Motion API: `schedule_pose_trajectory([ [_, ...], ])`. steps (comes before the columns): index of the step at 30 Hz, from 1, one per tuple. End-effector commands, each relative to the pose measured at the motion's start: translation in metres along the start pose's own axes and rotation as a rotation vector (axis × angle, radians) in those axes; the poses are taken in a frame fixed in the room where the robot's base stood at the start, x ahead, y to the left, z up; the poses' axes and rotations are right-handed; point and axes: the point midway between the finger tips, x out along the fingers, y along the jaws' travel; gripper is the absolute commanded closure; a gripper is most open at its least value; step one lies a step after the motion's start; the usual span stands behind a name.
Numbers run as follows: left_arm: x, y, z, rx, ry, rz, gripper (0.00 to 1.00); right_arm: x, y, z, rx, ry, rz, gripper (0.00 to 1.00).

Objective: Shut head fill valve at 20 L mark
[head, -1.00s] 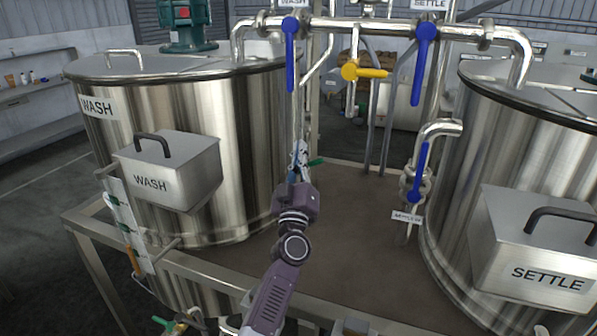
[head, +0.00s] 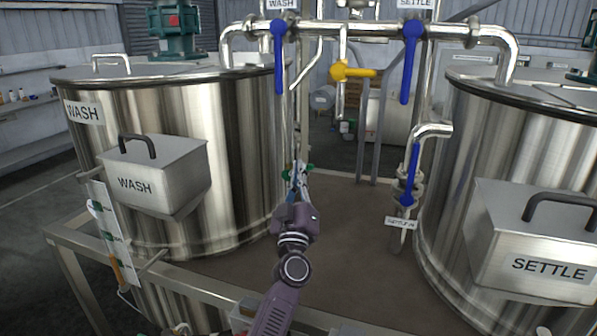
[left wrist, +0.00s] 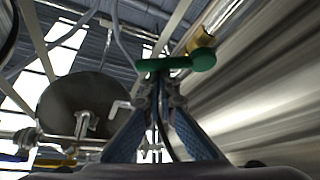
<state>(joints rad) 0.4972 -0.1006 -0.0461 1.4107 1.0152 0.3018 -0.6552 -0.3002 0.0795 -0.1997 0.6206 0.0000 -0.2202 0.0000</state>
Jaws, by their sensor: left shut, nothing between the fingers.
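My left gripper (head: 298,174) reaches forward between the two tanks, low in front of the upright pipe, its fingers together and empty. In the left wrist view its fingertips (left wrist: 158,84) meet just below a green lever handle (left wrist: 178,62) with a brass fitting (left wrist: 201,38). I cannot tell whether they touch it. In the head view, small green parts (head: 285,174) show beside the fingertips, mostly hidden by the gripper. No label marks this valve as the head fill valve. A level scale (head: 108,236) hangs beside the wash tank; its marks are unreadable. My right gripper is out of view.
The wash tank (head: 232,150) stands left and the settle tank (head: 450,160) right. Blue-handled valves (head: 278,62) (head: 411,65) and a yellow-handled valve (head: 355,72) sit on the pipes above. Another blue lever (head: 412,172) is at right. The brown deck (head: 345,255) between the tanks is clear.

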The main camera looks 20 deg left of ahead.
Motion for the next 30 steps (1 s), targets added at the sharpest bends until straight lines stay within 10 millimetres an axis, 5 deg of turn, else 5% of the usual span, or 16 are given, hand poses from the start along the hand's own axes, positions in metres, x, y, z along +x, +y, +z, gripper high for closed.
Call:
schedule_pose_trajectory([
  [30, -0.011, -0.001, 0.02, 0.097, -0.006, 0.056, 1.0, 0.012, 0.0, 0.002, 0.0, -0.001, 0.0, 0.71],
])
